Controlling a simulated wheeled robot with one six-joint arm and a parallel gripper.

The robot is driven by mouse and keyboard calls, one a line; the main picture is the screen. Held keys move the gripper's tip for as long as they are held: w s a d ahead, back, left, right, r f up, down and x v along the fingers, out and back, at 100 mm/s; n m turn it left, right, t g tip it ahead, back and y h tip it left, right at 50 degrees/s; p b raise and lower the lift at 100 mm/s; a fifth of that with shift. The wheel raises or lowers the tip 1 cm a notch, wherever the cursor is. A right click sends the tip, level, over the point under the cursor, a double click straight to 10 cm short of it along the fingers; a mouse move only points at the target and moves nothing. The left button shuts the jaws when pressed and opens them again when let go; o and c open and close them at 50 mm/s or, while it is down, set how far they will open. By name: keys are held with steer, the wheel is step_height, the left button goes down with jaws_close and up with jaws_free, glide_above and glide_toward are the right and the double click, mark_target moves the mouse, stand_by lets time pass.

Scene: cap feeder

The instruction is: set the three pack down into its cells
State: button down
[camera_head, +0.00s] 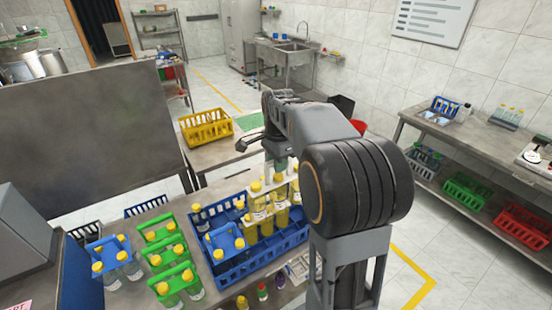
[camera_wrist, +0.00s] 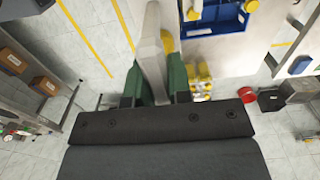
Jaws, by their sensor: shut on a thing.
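My gripper (camera_head: 277,160) is shut on the pale handle of the three pack (camera_head: 258,202), whose bottles have yellow caps and yellow contents. In the wrist view the green fingers of my gripper (camera_wrist: 154,84) close on both sides of the handle (camera_wrist: 152,45). The pack hangs over the blue crate (camera_head: 262,264). Whether its bottle bottoms touch the crate floor is hidden. Other yellow bottles (camera_head: 266,227) stand in front of it in the crate. A blue-handled pack (camera_head: 226,240) is at the crate's near left. The cells under the held pack are hidden.
Green-handled packs (camera_head: 167,255) and another blue-handled pack (camera_head: 110,255) stand on the table left of the crate. A yellow crate (camera_head: 207,127) is on the table behind. Small bottles (camera_head: 262,291) stand along the near edge. My arm covers the right side.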

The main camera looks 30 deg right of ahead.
mark_target(278, 180)
steer(key=shift+f+b, duration=0.7)
steer(key=shift+f, duration=2.1)
step_height(278, 180, down, 16)
steer(key=b, duration=1.2)
steer(key=shift+r, duration=0.1)
steer(key=shift+f+b, duration=0.45)
steer(key=shift+f, duration=0.15)
steer(key=c, duration=1)
jaws_free()
steer(key=shift+s, duration=0.1)
steer(key=shift+o, duration=0.2)
steer(key=shift+f, duration=0.1)
step_height(278, 180, up, 14)
